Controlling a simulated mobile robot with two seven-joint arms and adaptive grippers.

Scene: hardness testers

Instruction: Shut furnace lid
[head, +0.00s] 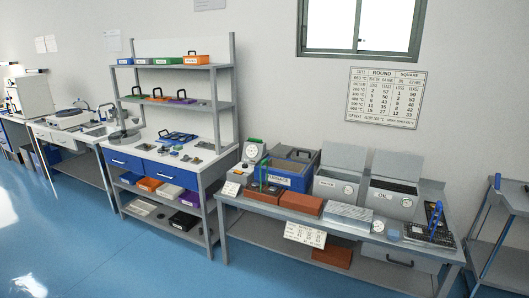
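The blue furnace (288,181) with a white label on its front stands on the left half of the grey workbench (250,206). A dark grey panel, which looks like its lid (297,153), stands raised at the back of it. The inside of the furnace looks dark and its contents are too small to tell. Neither of my grippers shows in the head view.
Grey water (325,187) and oil (389,204) tanks with raised lids stand right of the furnace. Reddish-brown blocks (298,202) lie in front of it, a dial instrument (251,152) to its left. Blue floor (165,265) is clear in front.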

